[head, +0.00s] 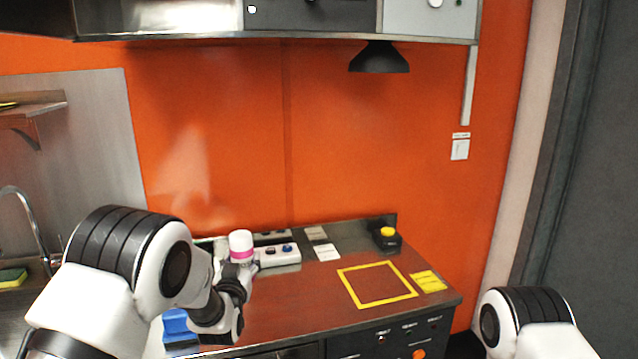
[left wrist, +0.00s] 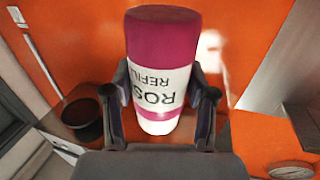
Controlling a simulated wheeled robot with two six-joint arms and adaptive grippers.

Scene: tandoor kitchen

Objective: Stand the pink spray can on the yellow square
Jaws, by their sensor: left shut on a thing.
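The pink spray can (left wrist: 162,60) is pink with a white label and fills the middle of the left wrist view. In the head view its white and pink end (head: 241,243) shows above my left gripper (head: 236,280). My left gripper, which also shows in the left wrist view (left wrist: 160,108), is shut around the can with a finger on each side. The yellow square (head: 412,294) is an outline on the countertop, to the right of the gripper and empty. My right arm shows at the lower right of the head view, but its gripper is out of view.
A grey box with buttons (head: 280,257) stands at the back beside the can. A yellow button on a black base (head: 387,236) stands behind the square. Yellow notes (head: 428,281) lie right of it. A blue object (head: 177,326) is left of my gripper. A black lamp (head: 379,58) hangs above.

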